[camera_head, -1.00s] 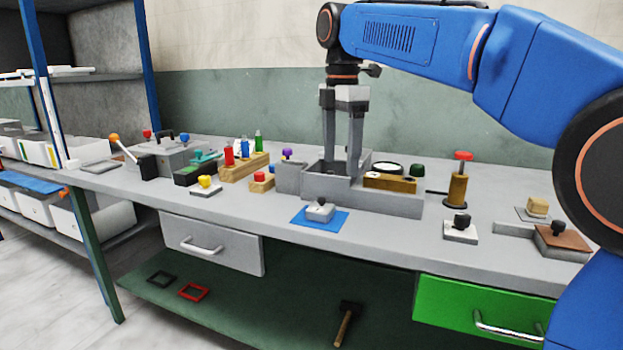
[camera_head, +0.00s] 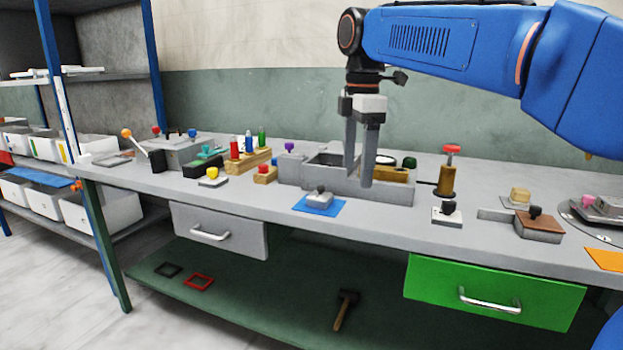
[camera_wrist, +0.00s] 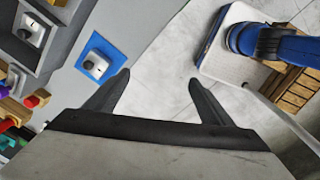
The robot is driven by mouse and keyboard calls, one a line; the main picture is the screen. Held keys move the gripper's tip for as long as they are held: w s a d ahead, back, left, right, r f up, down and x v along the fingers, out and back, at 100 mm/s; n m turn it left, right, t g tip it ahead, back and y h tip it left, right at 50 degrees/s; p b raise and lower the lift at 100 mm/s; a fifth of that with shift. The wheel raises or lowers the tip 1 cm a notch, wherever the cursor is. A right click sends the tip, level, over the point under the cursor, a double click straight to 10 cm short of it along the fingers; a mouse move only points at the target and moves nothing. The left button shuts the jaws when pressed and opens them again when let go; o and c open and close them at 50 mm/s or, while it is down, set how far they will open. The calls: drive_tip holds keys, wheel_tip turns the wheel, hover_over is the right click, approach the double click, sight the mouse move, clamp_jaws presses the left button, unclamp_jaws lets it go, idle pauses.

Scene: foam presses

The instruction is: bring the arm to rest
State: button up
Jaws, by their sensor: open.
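My blue arm (camera_head: 430,45) reaches in from the upper right in the head view.
The workbench (camera_head: 380,222) holds several wooden blocks, a red-topped post (camera_head: 447,180) and a brown-topped press (camera_head: 541,222). A green drawer (camera_head: 440,285) and a grey drawer (camera_head: 240,238) sit below. A hammer (camera_head: 344,312) lies on the lower shelf. A shelf rack (camera_head: 60,100) stands left.

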drive_tip(key=s+d+f+m+t, duration=0.2)
drive_tip(key=s+d+f+m, duration=0.7)
drive_tip(key=s+f, duration=0.3)
drive_tip(key=s+d+f+m+t, duration=0.2)
drive_tip(key=s+d+f+m, duration=0.8)
drive_tip(key=s+f, duration=0.3)
wheel_tip(320, 180, down, 3)
drive_tip(key=shift+s+d+m, duration=0.2)
drive_tip(key=shift+s+m, duration=0.05)
drive_tip(key=shift+m, duration=0.35)
